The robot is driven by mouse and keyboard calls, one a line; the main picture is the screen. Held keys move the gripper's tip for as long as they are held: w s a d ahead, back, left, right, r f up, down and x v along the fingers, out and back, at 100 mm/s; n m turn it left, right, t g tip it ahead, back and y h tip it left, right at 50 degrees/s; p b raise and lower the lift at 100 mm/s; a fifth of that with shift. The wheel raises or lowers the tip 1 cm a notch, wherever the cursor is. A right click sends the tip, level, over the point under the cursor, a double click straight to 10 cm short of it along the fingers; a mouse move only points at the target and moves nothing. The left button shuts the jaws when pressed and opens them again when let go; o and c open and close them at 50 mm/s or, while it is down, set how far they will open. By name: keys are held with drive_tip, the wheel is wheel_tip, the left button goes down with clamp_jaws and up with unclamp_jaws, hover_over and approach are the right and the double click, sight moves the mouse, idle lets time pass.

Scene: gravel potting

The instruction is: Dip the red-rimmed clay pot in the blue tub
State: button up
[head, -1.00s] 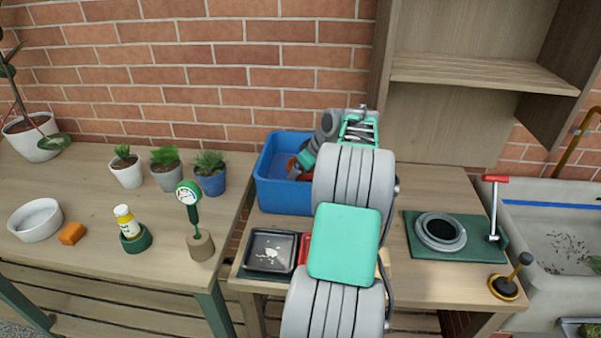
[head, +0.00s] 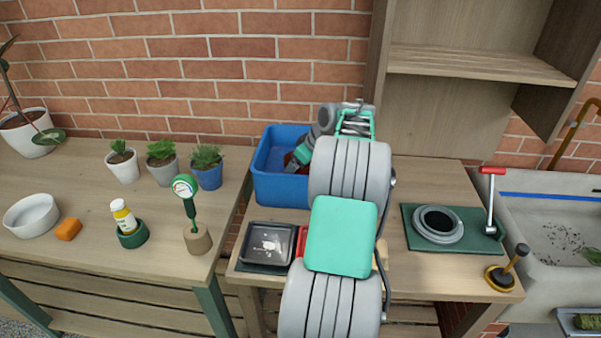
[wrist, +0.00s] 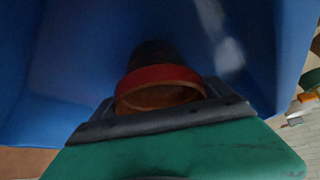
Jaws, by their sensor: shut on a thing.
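The red-rimmed clay pot (wrist: 160,76) shows in the wrist view, with a red rim, a brownish inside and a dark lower body. My gripper (wrist: 160,119) is shut on it at the rim side. The blue tub (wrist: 65,60) surrounds the pot in that view, so the pot is inside the tub's walls. In the head view the blue tub (head: 281,187) stands at the back left of the right table. My gripper (head: 299,159) reaches down into it there. The pot is mostly hidden by my arm, and I cannot tell whether it touches the tub's floor.
A black tray (head: 267,243) sits in front of the tub. A green mat (head: 415,238) with a grey ring-shaped piece lies right of my arm. A wooden shelf unit (head: 470,65) rises behind. Potted plants (head: 207,172) stand on the left table.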

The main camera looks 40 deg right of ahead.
drive_tip(key=shift+r, duration=0.1)
wheel_tip(320, 180, up, 15)
drive_tip(key=p, duration=1.2)
idle(1.6)
wheel_tip(320, 180, up, 3)
drive_tip(key=p, duration=0.3)
idle(0.4)
